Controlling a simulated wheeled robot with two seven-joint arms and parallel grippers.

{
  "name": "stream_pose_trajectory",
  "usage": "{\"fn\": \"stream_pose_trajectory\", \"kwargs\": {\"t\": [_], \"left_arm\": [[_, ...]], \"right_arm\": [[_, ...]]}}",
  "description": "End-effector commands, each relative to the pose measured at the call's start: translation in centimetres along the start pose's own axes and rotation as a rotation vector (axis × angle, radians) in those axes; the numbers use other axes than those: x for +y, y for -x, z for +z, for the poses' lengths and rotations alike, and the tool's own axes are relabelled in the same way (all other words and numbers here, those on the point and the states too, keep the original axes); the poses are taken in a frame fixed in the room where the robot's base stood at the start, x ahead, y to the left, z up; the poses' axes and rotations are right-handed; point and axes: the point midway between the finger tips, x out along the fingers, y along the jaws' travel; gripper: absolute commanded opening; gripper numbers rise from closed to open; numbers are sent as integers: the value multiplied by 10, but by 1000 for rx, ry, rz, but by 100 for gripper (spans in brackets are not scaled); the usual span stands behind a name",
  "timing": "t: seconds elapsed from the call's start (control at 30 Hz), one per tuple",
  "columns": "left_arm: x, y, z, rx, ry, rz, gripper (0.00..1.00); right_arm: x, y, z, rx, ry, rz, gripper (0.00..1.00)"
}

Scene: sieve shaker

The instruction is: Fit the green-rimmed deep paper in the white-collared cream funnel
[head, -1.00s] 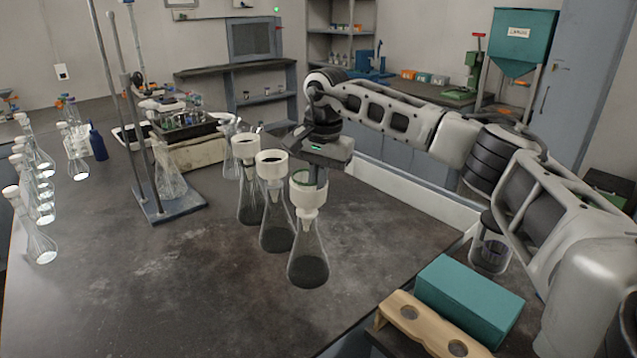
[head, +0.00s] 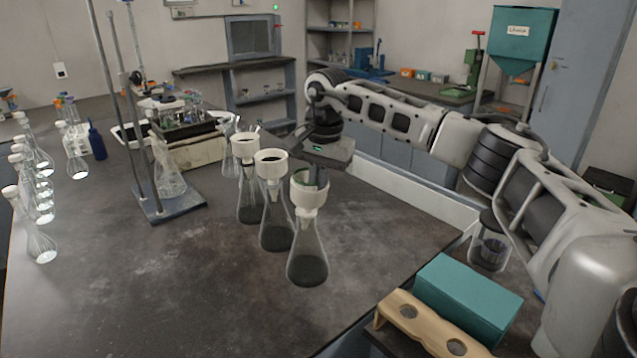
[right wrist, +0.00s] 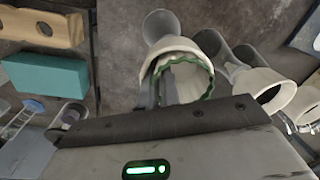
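The white-collared cream funnel (head: 308,200) stands upright in the nearest of three conical flasks in the head view. The green-rimmed deep paper (head: 297,178) shows as a thin green edge at the mouth of this funnel. In the right wrist view the paper (right wrist: 190,80) has a wavy green rim and an open, pale inside, and the funnel (right wrist: 172,48) surrounds part of it. My right gripper (head: 317,176) points down at the funnel mouth, its fingers at the paper. Whether they still grip it is unclear. How deep the paper sits is hidden. My left gripper is out of view.
Two more funnel-topped flasks (head: 273,215) (head: 247,190) stand close behind to the left. A teal box (head: 468,298) and a wooden block with holes (head: 425,325) lie at the front right. A retort stand (head: 165,207) is at the left. The front-left bench is clear.

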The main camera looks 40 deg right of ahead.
Motion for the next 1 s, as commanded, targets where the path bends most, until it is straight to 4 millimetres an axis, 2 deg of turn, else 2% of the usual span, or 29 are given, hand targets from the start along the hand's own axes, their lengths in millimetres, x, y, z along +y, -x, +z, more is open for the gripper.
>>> {"fn": "stream_pose_trajectory", "kwargs": {"t": [0.03, 0.87, 0.9, 0.97, 1.0], "left_arm": [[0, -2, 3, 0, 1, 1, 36], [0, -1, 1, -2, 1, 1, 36], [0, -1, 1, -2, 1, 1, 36], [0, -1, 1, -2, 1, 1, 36], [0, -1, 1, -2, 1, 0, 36]], "right_arm": [[6, -20, 3, -11, 3, 35, 0], [12, -19, 3, -11, 1, 39, 0], [12, -19, 3, -11, 1, 40, 14], [12, -18, 3, -11, 1, 40, 30], [12, -18, 2, -11, 0, 41, 31]]}}
